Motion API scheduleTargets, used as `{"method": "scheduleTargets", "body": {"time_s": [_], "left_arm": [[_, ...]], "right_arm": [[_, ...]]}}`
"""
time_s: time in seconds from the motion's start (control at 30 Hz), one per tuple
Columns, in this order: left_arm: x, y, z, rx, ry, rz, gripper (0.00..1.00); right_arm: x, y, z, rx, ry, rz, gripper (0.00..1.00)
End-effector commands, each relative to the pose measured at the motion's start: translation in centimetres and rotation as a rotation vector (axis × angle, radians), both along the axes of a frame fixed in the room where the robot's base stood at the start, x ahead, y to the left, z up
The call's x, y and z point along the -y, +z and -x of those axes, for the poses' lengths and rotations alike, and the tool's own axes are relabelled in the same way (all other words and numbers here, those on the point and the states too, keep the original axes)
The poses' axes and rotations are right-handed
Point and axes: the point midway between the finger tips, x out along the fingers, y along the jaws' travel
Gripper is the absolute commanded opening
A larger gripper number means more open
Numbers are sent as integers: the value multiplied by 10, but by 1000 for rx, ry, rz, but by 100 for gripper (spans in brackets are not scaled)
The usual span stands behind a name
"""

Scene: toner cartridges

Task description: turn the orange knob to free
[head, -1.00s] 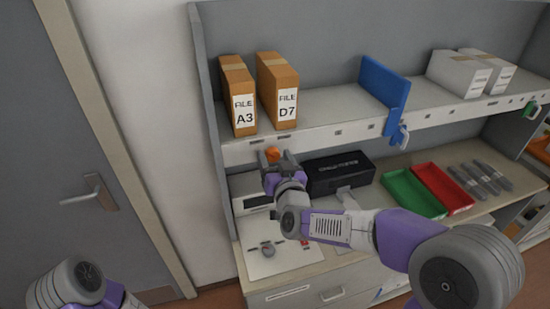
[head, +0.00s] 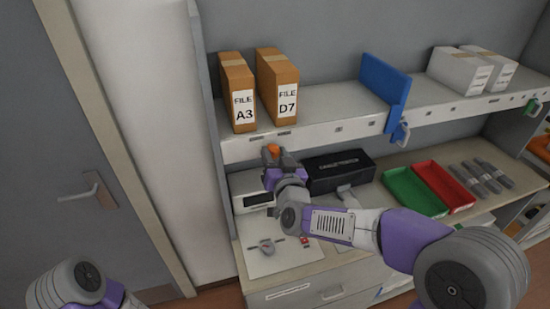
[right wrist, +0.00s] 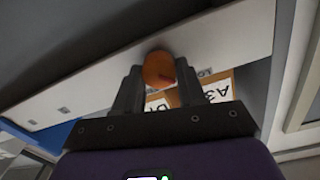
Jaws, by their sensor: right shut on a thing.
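The orange knob (head: 273,150) sits on the front edge of the shelf, below the two file boxes. It also shows in the right wrist view (right wrist: 159,70), with a red mark on its lower right side. My right gripper (head: 275,160) is at the knob, its two fingers on either side and shut on it; the fingers also show in the right wrist view (right wrist: 160,88). The lettering by the knob is partly hidden by the fingers, so its setting cannot be read. My left arm shows at the lower left, but its gripper is out of view.
File boxes A3 (head: 240,95) and D7 (head: 279,88) stand on the shelf above. A blue divider (head: 385,90) is further right. Below are a black box (head: 340,170), a green tray (head: 412,195), a red tray (head: 443,188) and a pale panel (head: 265,262).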

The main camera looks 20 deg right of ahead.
Motion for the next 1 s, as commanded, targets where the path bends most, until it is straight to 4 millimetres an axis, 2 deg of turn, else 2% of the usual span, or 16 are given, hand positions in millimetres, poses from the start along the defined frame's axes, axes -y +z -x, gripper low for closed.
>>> {"method": "scheduleTargets", "body": {"time_s": [0.4,1.0], "left_arm": [[0,-48,0,0,0,0,38],[0,-100,0,0,0,0,38]], "right_arm": [[2,-4,0,-7,-2,-345,9],[2,-4,0,-29,0,-915,9]]}}
